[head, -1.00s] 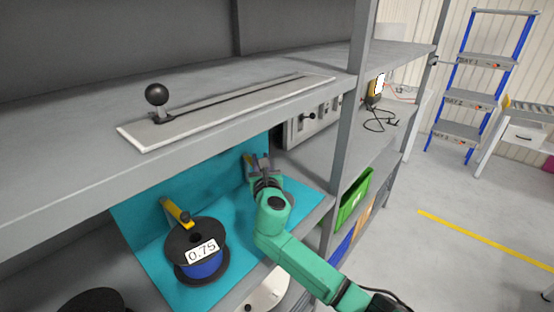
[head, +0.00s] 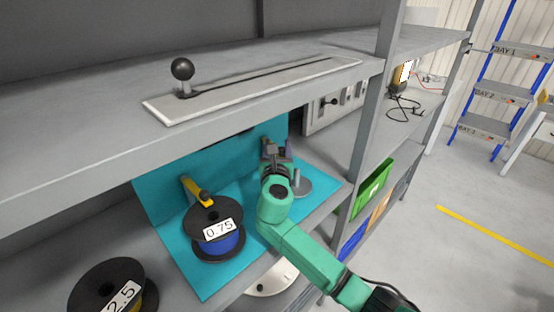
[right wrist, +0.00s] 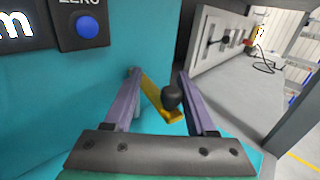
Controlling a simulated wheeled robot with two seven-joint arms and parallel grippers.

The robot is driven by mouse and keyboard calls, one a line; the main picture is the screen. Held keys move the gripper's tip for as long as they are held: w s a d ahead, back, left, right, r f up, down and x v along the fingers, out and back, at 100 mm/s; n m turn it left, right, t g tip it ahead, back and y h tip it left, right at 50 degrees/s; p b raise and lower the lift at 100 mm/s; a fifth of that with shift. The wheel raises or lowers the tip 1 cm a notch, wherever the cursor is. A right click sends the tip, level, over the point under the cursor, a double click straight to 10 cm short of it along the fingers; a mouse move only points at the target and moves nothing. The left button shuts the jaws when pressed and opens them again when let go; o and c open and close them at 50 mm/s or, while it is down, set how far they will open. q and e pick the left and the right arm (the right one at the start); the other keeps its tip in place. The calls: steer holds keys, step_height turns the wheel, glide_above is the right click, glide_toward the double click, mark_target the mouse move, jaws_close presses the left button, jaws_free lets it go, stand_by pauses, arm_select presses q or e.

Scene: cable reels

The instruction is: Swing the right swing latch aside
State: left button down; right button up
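The right swing latch, a yellow bar with a black knob (right wrist: 171,98), shows in the right wrist view against the teal back panel. It slants down to the right, and its knob end lies between my fingers. My right gripper (right wrist: 158,78) is open, its two purple fingers on either side of the latch; contact cannot be told. In the head view my right gripper (head: 277,152) is at the teal panel and hides this latch. The other yellow latch (head: 194,190) stands above the 0.75 reel (head: 217,232). My left gripper is not in view.
A grey disc with a post (head: 301,185) is just right of my gripper. A shelf with a slotted plate and black ball knob (head: 182,68) overhangs the bay. A 2.5 reel (head: 105,285) stands lower left. A shelf upright (head: 372,130) rises to the right.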

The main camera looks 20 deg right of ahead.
steer(key=b+v, duration=0.1)
steer(key=v, duration=1.2)
steer(key=shift+s+b, duration=0.4)
steer(key=shift+a+f, duration=0.1)
